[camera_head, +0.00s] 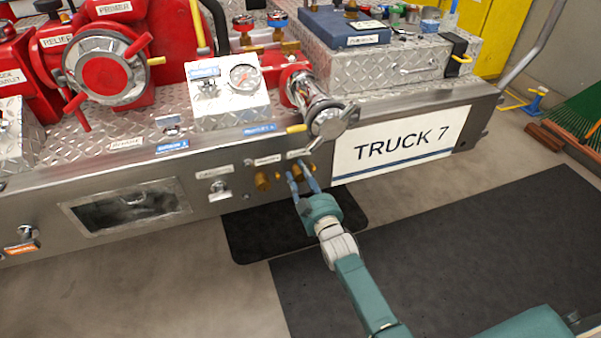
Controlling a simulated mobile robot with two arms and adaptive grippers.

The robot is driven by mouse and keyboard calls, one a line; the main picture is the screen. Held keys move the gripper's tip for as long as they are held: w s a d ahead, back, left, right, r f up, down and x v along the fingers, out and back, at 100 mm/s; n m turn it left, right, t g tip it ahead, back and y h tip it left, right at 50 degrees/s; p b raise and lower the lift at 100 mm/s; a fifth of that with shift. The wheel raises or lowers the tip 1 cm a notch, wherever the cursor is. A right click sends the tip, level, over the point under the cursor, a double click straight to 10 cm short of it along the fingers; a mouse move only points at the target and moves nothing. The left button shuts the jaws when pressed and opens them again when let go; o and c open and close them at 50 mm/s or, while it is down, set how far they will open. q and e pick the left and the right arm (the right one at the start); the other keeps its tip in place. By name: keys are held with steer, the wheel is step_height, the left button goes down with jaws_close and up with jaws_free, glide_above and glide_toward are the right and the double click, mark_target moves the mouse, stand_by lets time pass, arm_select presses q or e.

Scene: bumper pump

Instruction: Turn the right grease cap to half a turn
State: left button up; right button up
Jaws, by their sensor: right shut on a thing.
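Two brass grease caps sit low on the front face of the truck's metal bumper. The left grease cap (262,181) is in clear view with nothing on it. The right grease cap (297,172) shows only in part between the blue fingers of my right gripper (298,172). That gripper reaches up from below and is shut on the right cap, one finger on each side. How far the cap is turned cannot be seen. My left gripper is not in view.
A chrome outlet with a capped end (328,118) juts out just above my right gripper. A "TRUCK 7" plate (400,138) is to the right. A chrome knob (219,190) is left of the caps. A black mat (250,240) lies on the floor below.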

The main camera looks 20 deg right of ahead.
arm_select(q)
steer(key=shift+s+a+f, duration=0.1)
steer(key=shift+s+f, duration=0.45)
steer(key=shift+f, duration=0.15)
arm_select(e)
steer(key=shift+a+f+m, duration=0.1)
steer(key=shift+m, duration=0.7)
steer(key=o, duration=1.1)
steer(key=shift+o, duration=0.2)
steer(key=shift+s, duration=0.3)
steer(key=s, duration=1.1)
steer(key=shift+s+d, duration=0.25)
steer(key=shift+d, duration=0.1)
